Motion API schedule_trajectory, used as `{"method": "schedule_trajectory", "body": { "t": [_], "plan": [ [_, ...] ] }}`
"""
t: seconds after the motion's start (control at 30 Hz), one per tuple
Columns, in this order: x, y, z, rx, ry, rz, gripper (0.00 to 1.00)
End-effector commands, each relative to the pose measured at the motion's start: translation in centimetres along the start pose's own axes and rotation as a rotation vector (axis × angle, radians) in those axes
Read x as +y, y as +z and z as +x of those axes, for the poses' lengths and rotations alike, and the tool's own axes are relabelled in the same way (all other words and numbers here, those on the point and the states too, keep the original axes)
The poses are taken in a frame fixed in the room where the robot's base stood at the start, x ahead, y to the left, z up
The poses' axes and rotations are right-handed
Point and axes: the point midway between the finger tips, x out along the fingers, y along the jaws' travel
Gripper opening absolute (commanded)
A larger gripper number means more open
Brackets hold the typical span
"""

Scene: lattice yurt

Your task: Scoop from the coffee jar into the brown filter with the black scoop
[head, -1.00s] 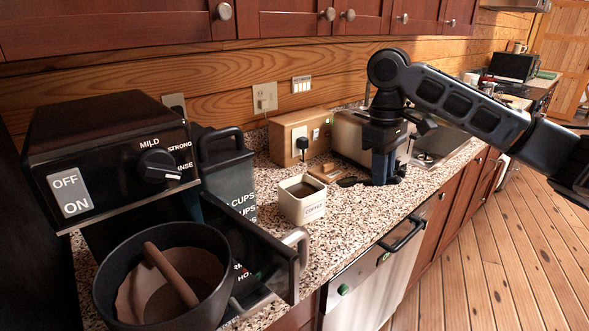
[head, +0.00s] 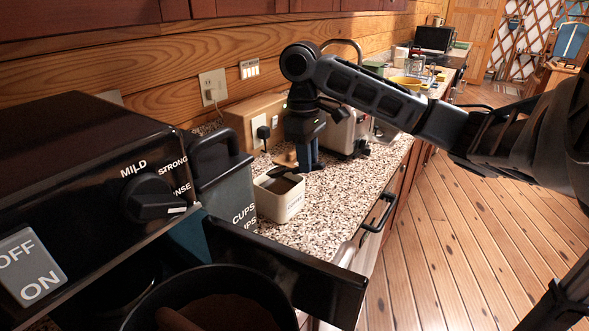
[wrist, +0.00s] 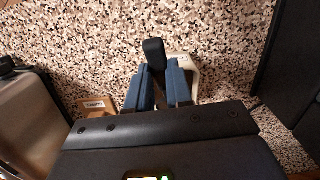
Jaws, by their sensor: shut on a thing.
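The white coffee jar (head: 284,204) stands on the speckled counter with dark grounds showing inside. My gripper (head: 309,165) points down just behind and to the right of it. Its blue fingers are shut on the black scoop (wrist: 154,52), whose dark end shows between the fingers in the wrist view. In the head view a dark part of the scoop (head: 284,172) shows at the jar's back rim; I cannot tell whether it touches. The brown filter (head: 222,312) sits in the black basket (head: 150,298) at the bottom, cut off by the frame.
The coffee maker (head: 80,170) with its switch and dial fills the left. A dark open drawer-like part (head: 300,275) juts out between basket and jar. A wooden box (head: 245,122) with a plug and a metal toaster (head: 345,135) stand behind my gripper. Counter right of the jar is clear.

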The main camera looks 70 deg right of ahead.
Motion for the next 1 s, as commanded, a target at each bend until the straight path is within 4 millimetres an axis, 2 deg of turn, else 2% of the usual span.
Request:
{"method": "schedule_trajectory", "body": {
  "t": [0.33,1.0],
  "plan": [
    [-0.1,-0.2,2.9,-0.002,-0.001,0.000,0.00],
    [-0.1,0.5,4.0,0.071,-0.001,-0.001,0.00]
  ]
}}
